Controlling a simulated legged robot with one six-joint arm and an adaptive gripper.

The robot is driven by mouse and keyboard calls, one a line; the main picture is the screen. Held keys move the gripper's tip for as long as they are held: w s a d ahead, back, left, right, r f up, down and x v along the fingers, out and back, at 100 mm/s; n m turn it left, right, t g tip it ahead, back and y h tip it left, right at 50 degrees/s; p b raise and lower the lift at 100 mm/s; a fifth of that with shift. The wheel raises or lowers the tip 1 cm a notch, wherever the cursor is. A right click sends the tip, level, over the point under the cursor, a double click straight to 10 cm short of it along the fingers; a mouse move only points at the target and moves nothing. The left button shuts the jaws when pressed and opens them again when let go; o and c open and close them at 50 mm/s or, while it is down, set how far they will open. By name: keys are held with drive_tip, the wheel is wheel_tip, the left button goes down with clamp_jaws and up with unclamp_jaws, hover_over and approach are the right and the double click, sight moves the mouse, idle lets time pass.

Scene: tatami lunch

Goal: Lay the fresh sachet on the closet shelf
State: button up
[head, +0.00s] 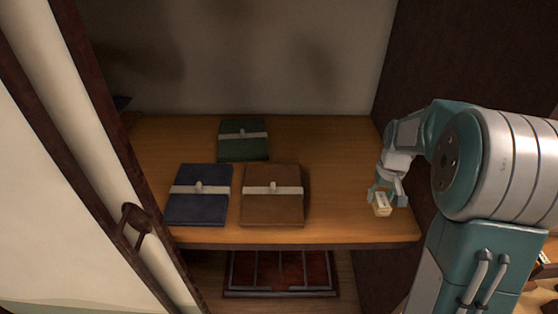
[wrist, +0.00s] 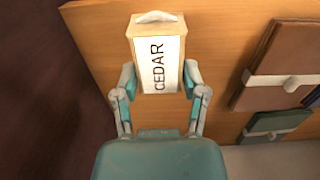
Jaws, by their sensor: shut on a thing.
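The sachet is a small tan block with a white label reading CEDAR (wrist: 158,62), and it shows in the head view (head: 382,205) near the right front of the closet shelf (head: 345,180). My gripper (wrist: 157,85) is shut on the sachet, with one finger on each side of it. In the head view my gripper (head: 384,196) is at the shelf's right end, close to the front edge. The sachet is over the wooden shelf; I cannot tell whether it touches the surface.
Green (head: 243,141), blue (head: 199,195) and brown (head: 272,195) banded folded bundles lie on the shelf's left and middle. Bare shelf lies between the brown bundle and my gripper. A dark side wall (head: 425,70) is at right, a sliding door (head: 75,150) at left. A red-brown item (head: 280,272) lies below.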

drive_tip(key=shift+s+d+r, duration=0.25)
drive_tip(key=shift+d+r, duration=0.1)
drive_tip(key=shift+d, duration=0.2)
drive_tip(key=shift+w+f, duration=0.1)
approach(329, 213)
drive_tip(key=s+d+r, duration=0.2)
drive_tip(key=d, duration=0.2)
drive_tip(key=a+f, duration=0.1)
drive_tip(key=f, duration=0.1)
drive_tip(key=w+a+f, duration=0.1)
drive_tip(key=a+f, duration=0.1)
drive_tip(key=shift+w+a+f, duration=0.15)
drive_tip(key=shift+w+f, duration=0.05)
drive_tip(key=shift+f, duration=0.05)
drive_tip(key=shift+w+f, duration=0.35)
drive_tip(key=shift+f, duration=0.45)
wheel_tip(329, 213, down, 3)
drive_tip(key=shift+a+r, duration=0.1)
drive_tip(key=shift+r, duration=0.05)
drive_tip(key=shift+a+f, duration=0.1)
drive_tip(key=shift+f, duration=0.15)
drive_tip(key=shift+a, duration=0.2)
